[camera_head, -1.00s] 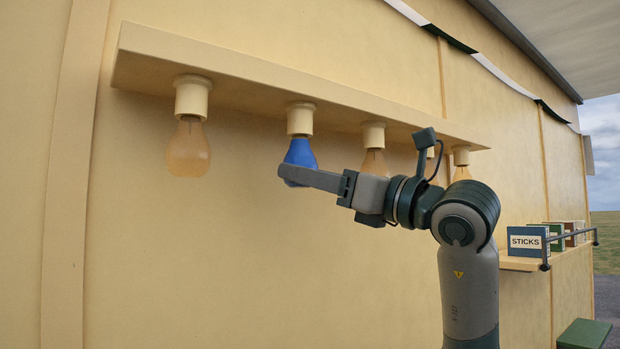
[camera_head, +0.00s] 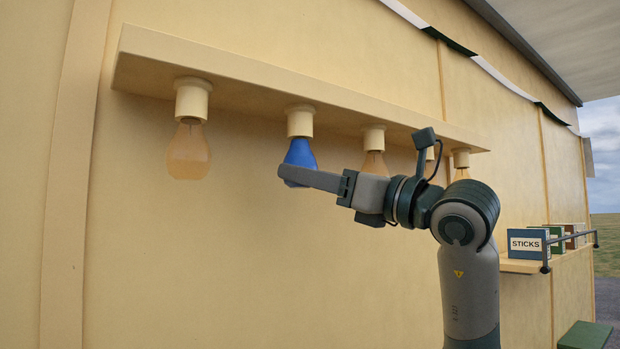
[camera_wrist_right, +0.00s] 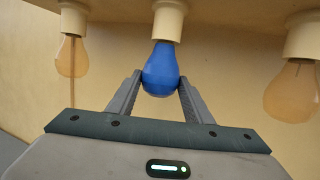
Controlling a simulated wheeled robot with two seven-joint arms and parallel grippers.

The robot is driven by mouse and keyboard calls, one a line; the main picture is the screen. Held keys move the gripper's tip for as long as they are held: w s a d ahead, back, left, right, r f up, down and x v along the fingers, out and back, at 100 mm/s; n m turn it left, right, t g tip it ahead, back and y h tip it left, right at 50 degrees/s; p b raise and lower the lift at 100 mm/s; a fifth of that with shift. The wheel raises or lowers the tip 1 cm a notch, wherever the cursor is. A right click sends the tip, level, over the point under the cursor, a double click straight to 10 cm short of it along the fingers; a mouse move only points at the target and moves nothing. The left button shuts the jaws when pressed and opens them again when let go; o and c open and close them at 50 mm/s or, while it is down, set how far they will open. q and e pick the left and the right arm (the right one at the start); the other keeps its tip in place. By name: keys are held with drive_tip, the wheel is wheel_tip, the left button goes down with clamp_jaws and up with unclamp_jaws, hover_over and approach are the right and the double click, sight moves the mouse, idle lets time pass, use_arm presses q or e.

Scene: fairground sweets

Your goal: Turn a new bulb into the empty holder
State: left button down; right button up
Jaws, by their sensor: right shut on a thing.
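A blue bulb (camera_head: 299,154) hangs upright under a cream holder (camera_head: 300,120), the second from the left on the ledge. Its top meets the holder's lower end; how far it is turned in cannot be seen. My right gripper (camera_head: 290,174) is shut on the blue bulb from the right. In the right wrist view the blue bulb (camera_wrist_right: 161,66) sits between the two fingers of the right gripper (camera_wrist_right: 160,86), its neck at the holder (camera_wrist_right: 168,20). My left gripper is in neither view.
Clear amber bulbs hang in the other holders, one at the left (camera_head: 188,150) and several to the right, partly behind my arm. The ledge (camera_head: 240,75) runs above them along the cream wall. A shelf (camera_head: 520,265) with labelled boxes is at the right. Below the bulbs is free room.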

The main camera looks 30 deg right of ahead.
drive_tip(key=shift+y, duration=0.5)
drive_tip(key=shift+d+f+n+g+y, duration=0.1)
drive_tip(key=shift+n+g+y, duration=0.2)
drive_tip(key=shift+n+g, duration=0.15)
drive_tip(key=shift+w+d+n+g+y, duration=0.15)
drive_tip(key=shift+n+g+y, duration=0.35)
drive_tip(key=shift+y, duration=0.3)
drive_tip(key=shift+f+b, duration=0.2)
drive_tip(key=shift+b, duration=0.4)
drive_tip(key=shift+r, duration=0.3)
idle(0.4)
idle(0.4)
